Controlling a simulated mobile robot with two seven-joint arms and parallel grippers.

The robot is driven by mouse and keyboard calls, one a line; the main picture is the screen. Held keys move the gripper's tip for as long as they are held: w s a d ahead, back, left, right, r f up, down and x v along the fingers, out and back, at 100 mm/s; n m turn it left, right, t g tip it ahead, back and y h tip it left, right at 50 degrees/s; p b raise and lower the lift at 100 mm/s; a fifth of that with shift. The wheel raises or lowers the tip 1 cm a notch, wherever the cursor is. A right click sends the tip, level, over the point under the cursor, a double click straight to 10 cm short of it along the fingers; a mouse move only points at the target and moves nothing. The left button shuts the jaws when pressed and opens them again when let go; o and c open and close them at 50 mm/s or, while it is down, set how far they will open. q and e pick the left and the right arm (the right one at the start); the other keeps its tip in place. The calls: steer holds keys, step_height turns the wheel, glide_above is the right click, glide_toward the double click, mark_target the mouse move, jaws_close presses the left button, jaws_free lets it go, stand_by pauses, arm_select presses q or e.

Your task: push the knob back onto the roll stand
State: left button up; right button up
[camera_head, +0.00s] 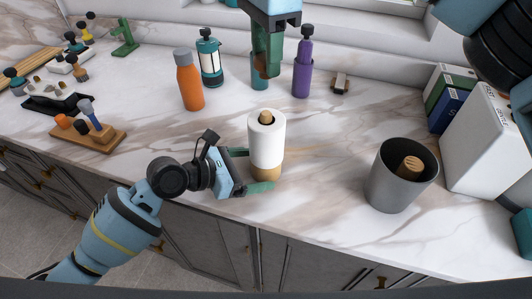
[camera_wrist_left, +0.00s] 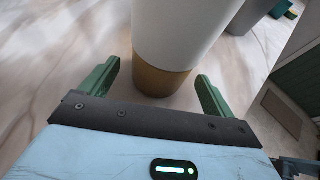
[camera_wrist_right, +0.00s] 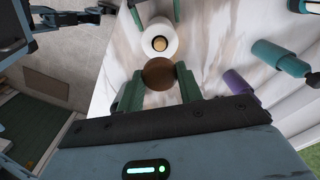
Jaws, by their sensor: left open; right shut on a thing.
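The roll stand holds a white paper roll (camera_head: 267,145) upright on a wooden base (camera_head: 268,174). The top of its wooden post (camera_head: 266,117) shows in the roll's hole. My left gripper (camera_head: 252,170) is open, its fingers on either side of the base; the left wrist view shows the base (camera_wrist_left: 160,80) between them, with gaps. My right gripper (camera_head: 267,72) is above and behind the roll, pointing down. It is shut on the round brown knob (camera_wrist_right: 158,73), seen in the right wrist view. The knob is apart from the post and mostly hidden by the fingers in the head view.
A grey bin (camera_head: 398,178) with a wooden piece inside stands right of the roll. Counter around the stand is clear.

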arm_select(q)
steer(key=shift+x, duration=1.45)
steer(key=shift+c, duration=0.4)
steer(key=c, duration=1.4)
arm_select(e)
glide_above(266, 113)
steer(key=shift+f, duration=2.5)
steer(key=shift+f, duration=0.9)
steer(key=shift+f, duration=0.6)
steer(key=o, duration=1)
